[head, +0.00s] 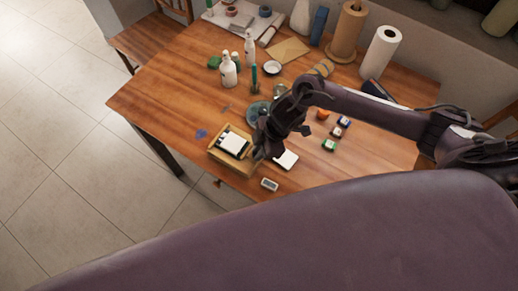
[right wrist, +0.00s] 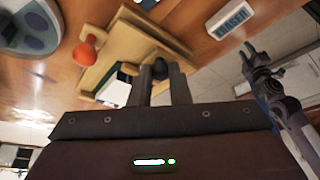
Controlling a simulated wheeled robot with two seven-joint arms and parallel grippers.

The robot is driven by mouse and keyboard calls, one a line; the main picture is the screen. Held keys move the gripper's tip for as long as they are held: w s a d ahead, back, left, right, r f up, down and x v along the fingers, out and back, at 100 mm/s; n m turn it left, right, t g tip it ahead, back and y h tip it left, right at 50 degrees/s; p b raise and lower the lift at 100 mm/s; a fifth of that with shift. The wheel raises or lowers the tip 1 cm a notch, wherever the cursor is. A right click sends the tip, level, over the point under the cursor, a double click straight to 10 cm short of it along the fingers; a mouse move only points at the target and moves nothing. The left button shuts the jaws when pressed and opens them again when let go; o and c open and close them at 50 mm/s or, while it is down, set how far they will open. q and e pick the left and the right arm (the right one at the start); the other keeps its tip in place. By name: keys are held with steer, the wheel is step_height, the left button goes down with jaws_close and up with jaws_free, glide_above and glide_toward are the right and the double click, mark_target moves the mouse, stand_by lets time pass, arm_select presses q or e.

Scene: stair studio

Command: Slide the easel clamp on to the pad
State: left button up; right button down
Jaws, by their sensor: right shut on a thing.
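The wooden easel (head: 216,156) stands at the table's near-left edge, with a white pad (head: 233,143) on it. In the right wrist view, the easel's pale wood (right wrist: 124,42) lies just beyond my right fingertips. My right gripper (head: 262,146) is at the easel's right side. In its wrist view, the right gripper (right wrist: 161,70) is shut on a small dark part (right wrist: 159,66) at the wood, which I take to be the clamp; the fingers hide most of it. My left gripper (right wrist: 262,58) shows small at the right of the wrist view, apart from the easel, its fingers spread.
Bottles (head: 229,72) and paper rolls (head: 381,52) stand farther back.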

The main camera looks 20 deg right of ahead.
steer(key=shift+w+a, duration=0.55)
steer(key=shift+w, duration=0.2)
steer(key=c, duration=1.6)
jaws_free()
steer(key=shift+r, duration=0.1)
steer(key=shift+o, duration=1.3)
steer(key=shift+a, duration=0.1)
steer(key=v, duration=0.7)
steer(key=shift+r+b, duration=0.3)
steer(key=shift+f, duration=0.1)
